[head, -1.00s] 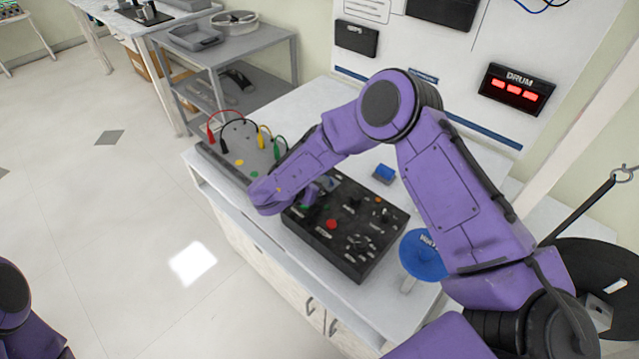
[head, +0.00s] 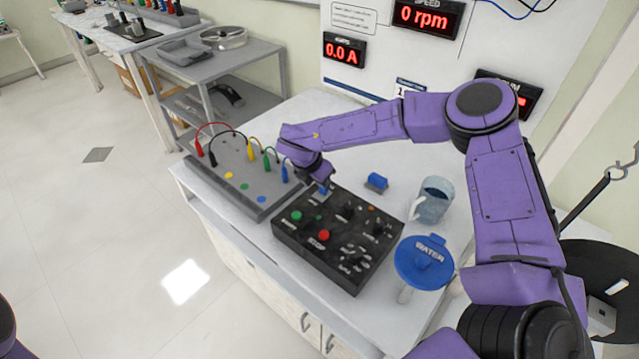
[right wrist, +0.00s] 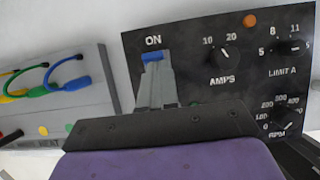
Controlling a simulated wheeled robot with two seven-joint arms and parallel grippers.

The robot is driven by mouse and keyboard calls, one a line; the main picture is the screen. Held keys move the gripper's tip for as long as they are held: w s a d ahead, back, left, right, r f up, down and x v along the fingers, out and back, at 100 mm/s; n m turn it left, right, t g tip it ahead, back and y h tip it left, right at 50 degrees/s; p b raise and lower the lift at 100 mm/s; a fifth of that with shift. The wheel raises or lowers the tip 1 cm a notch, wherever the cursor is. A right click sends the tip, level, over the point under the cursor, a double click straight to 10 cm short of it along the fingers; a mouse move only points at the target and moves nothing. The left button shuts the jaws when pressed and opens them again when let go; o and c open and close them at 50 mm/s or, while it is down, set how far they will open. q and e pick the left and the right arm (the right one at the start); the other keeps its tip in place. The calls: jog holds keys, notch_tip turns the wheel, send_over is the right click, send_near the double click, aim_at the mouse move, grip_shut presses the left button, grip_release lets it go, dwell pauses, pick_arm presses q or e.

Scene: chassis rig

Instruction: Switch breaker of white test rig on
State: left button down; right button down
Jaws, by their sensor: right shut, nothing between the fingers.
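The black control panel (head: 300,250) lies on the white bench in front of the white display board (head: 350,75). In the right wrist view, the breaker's blue lever tip (right wrist: 152,56) sits right below the ON label at the panel's top left. My right gripper (head: 326,189) is over the panel's far left corner. Its shut fingers (right wrist: 155,82) are empty and at the lever, overlapping its lower part; contact is not clear. The board's amps display (head: 344,50) reads 0.0 A and its speed display (head: 428,15) reads 0 rpm. My left gripper is out of view.
A grey terminal box (head: 235,180) with coloured leads stands left of the panel. A blue block (head: 376,182), a clear jug (head: 433,200) and a blue WATER lid (head: 424,262) are to the right. A grey cart (head: 250,55) stands behind.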

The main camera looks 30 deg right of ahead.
jog(key=shift+r+p, duration=0.4)
jog(key=shift+r, duration=0.5)
jog(key=a+f+b+v, duration=0.1)
jog(key=b+v, duration=0.1)
jog(key=v, duration=1.1)
jog(key=shift+s+a+b, duration=0.3)
jog(key=shift+a+b, duration=0.05)
jog(key=shift+b, duration=0.05)
jog(key=shift+r, duration=0.1)
